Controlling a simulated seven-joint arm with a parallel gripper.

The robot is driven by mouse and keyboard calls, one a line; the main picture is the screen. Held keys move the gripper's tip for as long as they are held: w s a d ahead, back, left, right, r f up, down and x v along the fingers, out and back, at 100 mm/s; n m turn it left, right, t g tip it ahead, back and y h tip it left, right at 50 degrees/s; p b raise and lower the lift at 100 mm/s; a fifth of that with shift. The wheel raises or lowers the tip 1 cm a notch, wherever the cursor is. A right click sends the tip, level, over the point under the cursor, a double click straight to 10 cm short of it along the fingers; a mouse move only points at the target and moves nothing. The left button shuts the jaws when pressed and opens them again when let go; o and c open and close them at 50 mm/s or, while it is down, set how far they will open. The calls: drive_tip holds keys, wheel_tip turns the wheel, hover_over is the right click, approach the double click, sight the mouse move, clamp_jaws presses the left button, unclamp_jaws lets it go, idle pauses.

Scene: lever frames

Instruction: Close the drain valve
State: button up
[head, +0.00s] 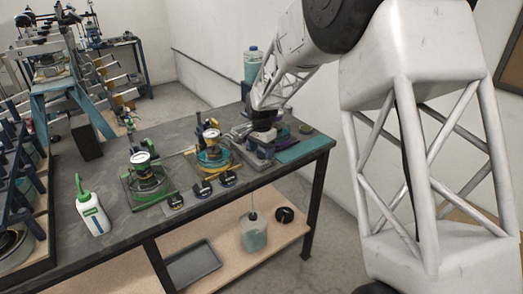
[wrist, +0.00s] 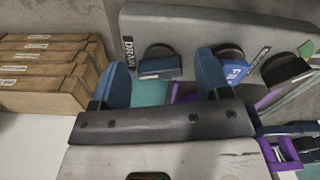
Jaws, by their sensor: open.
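In the wrist view a grey panel (wrist: 200,28) has an upright label reading "DRAIN" (wrist: 128,48) at its left. Just right of that label is a dark rounded fitting with a blue front (wrist: 160,66), which looks like the drain valve. My gripper (wrist: 162,80) has its two blue fingertips apart, one either side of this fitting in the picture. Contact cannot be told. A second fitting with a blue tag (wrist: 236,70) is partly behind the right finger. In the head view my gripper (head: 262,143) is at the bench's far right end, hiding what is under it.
Stacked brown boxes (wrist: 45,70) stand left in the wrist view.

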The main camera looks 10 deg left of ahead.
drive_tip(key=c, duration=0.9)
drive_tip(key=shift+n, duration=0.3)
drive_tip(key=n, duration=0.3)
drive_tip(key=shift+n, duration=0.4)
drive_tip(key=n, duration=0.3)
drive_tip(key=shift+n, duration=0.4)
drive_tip(key=n, duration=0.4)
drive_tip(key=shift+n, duration=1.5)
